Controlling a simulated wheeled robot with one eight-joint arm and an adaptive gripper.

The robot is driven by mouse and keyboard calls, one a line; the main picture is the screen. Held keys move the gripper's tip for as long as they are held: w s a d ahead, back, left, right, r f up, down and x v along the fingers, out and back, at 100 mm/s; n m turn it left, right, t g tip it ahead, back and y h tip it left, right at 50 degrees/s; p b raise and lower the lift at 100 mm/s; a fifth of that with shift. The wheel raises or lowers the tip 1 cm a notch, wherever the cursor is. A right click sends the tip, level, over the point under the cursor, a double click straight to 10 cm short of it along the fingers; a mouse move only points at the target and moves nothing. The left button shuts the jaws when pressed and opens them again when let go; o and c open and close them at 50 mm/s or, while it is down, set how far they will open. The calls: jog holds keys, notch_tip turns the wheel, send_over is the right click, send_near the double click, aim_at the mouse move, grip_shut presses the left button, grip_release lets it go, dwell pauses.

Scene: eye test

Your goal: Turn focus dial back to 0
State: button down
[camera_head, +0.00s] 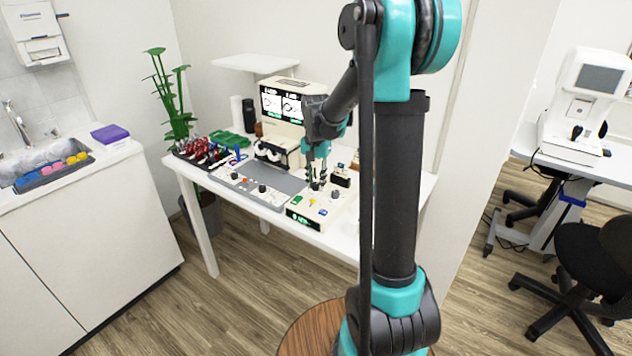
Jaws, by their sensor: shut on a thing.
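A cream control box (296,211) with a lit green display (301,220) and small coloured buttons stands near the front right of the white table. My gripper (317,184) points down over the back of this box, with its fingers shut on a small dark knob there, which I take to be the focus dial. The fingers hide most of the knob. Its marks and the display's digits are too small to read. Other black knobs (262,188) sit on the grey-topped panel to the left, clear of my gripper.
A cream instrument with a black screen (281,106) stands behind the gripper. A small black block (341,180) is close on its right. A rack of red-handled tools (203,150), a green tray (229,139) and a plant (170,95) are at left.

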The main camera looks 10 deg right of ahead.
aim_at(316, 184)
jog(key=c, duration=1.3)
grip_release()
notch_tip(316, 184, up, 12)
jog(key=shift+s, duration=0.15)
